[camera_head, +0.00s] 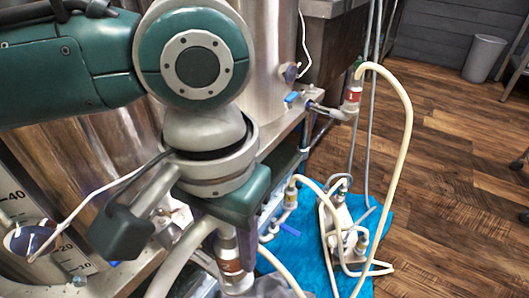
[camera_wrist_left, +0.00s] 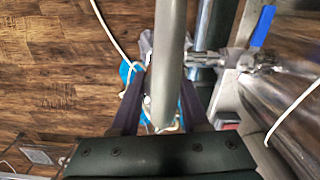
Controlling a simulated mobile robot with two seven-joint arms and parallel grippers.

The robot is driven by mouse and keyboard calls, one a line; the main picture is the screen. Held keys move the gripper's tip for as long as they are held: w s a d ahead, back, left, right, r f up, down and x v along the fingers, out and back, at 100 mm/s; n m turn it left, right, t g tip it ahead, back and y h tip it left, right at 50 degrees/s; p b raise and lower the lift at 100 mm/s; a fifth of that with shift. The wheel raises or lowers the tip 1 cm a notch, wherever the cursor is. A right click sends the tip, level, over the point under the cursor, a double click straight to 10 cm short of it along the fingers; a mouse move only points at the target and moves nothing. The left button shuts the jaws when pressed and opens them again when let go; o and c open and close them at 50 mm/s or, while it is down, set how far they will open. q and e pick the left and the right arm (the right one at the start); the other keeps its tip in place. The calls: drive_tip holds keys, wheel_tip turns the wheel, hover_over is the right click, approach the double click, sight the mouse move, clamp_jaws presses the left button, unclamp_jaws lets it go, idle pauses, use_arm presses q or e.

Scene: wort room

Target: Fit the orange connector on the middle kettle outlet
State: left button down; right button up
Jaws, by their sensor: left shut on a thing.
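My left gripper (camera_head: 232,215) hangs in front of the kettles in the head view, its fingertips mostly hidden behind its own body. It is shut on the connector's pale hose. The connector (camera_head: 231,266), a clear piece with an orange-brown band, hangs below it. In the left wrist view the hose (camera_wrist_left: 170,55) runs between the two fingers (camera_wrist_left: 158,108); the connector's end is not clear there. A kettle outlet with a blue lever (camera_wrist_left: 262,27) is to the right, apart from the hose. My arm hides the middle kettle's outlet in the head view. My right gripper is not in view.
Another outlet with a blue lever (camera_head: 291,97) carries a red-banded connector (camera_head: 353,94) and a cream hose. A pump (camera_head: 345,225) with hoses stands on a blue mat (camera_head: 300,245). A grey bin (camera_head: 484,58) is far back. The wooden floor at right is mostly clear.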

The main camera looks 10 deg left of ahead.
use_arm(q)
drive_tip(key=shift+f+b, duration=0.6)
drive_tip(key=shift+f, duration=0.65)
drive_tip(key=shift+c, duration=1.6)
unclamp_jaws()
